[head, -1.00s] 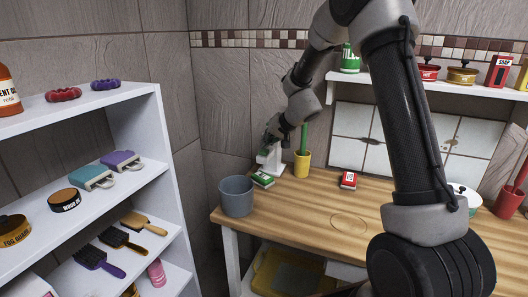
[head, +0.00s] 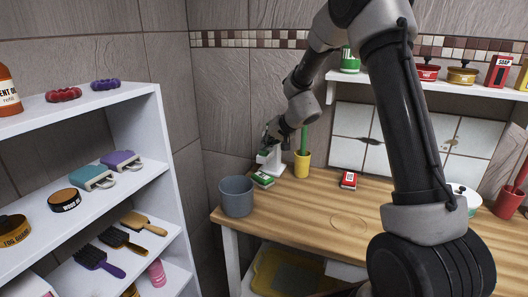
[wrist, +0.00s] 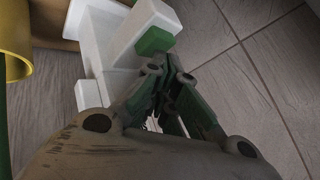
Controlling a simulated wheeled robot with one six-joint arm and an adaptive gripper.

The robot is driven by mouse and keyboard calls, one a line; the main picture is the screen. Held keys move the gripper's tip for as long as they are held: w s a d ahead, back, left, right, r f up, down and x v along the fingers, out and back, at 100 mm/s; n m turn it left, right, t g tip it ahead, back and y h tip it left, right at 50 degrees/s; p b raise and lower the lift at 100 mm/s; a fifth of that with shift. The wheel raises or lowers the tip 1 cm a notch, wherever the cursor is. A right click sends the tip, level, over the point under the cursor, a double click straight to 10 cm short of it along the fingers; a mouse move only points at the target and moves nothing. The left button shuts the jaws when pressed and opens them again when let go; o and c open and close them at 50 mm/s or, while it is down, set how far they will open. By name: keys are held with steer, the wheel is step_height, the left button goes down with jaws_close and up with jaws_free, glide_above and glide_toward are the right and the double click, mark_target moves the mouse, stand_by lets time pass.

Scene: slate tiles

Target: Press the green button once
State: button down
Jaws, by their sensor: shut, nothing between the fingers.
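The green button (wrist: 155,41) sits on a white stand (wrist: 110,45) in the wrist view. In the head view the white stand (head: 278,163) is at the back left corner of the table, with its top partly hidden by my gripper (head: 266,148). In the wrist view my gripper (wrist: 172,68) is shut and empty, with its fingertips right beside the button. I cannot tell whether they touch it.
A yellow cup (head: 301,168) holding a green item stands right of the stand.

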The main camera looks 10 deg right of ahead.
steer(key=shift+f, duration=0.2)
stand_by(0.4)
steer(key=shift+r, duration=1)
step_height(320, 180, up, 5)
stand_by(0.7)
